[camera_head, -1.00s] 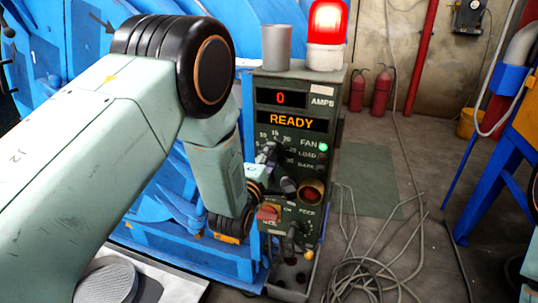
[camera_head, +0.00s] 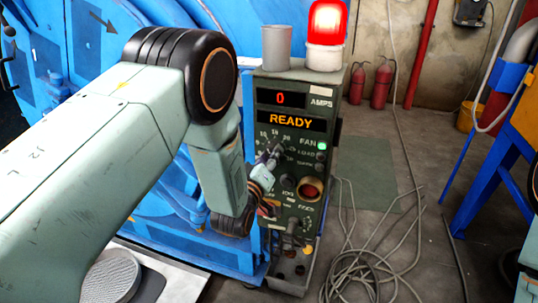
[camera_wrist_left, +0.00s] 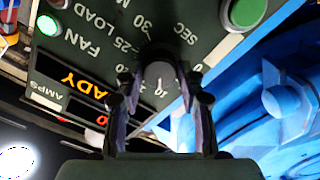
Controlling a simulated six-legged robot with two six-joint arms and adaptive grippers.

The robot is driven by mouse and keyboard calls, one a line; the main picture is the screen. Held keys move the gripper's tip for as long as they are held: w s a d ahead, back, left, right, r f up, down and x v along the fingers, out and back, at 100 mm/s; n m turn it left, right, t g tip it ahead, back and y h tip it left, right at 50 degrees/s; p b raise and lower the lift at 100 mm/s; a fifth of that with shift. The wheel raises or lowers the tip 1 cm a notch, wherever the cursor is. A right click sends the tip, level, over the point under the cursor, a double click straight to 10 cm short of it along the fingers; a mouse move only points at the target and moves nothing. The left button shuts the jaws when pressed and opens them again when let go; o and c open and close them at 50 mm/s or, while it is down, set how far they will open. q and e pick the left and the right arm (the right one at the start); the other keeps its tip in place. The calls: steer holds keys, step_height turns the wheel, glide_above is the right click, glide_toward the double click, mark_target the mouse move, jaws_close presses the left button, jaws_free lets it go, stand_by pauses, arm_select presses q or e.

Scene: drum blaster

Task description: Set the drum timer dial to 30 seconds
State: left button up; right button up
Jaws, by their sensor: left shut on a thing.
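The grey control box (camera_head: 262,82) stands in the middle of the head view, with its timer dial scale on the front; the numerals 10, 15 and 20 show. My left gripper (camera_head: 271,157) reaches the dial from the lower left and hides most of the knob there. In the left wrist view, the dark round dial knob (camera_wrist_left: 159,73) sits between the two fingers of my left gripper (camera_wrist_left: 160,98), which is shut on it. Upside-down numerals 25 and 30 and the word SEC show around it. The knob's exact setting is unclear. My right gripper is out of view.
The displays (camera_head: 291,121) read 0 AMPS and READY. A green lamp (camera_head: 322,146) is lit, and a red beacon (camera_head: 327,22) glows on top beside a grey cup (camera_head: 276,47). A blue machine (camera_head: 285,14) stands close on the left. Cables (camera_head: 365,270) lie on the floor at right.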

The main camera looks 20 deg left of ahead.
arm_select(q)
steer(key=shift+s+a+f+m+p, duration=0.15)
steer(key=shift+m+p, duration=0.2)
steer(key=shift+m, duration=7.4)
steer(key=shift+d+f+m+p, duration=0.1)
steer(key=shift+m+p, duration=0.2)
steer(key=shift+m, duration=7.45)
steer(key=o, duration=1.1)
steer(key=shift+r, duration=0.15)
steer(key=shift+o, duration=0.3)
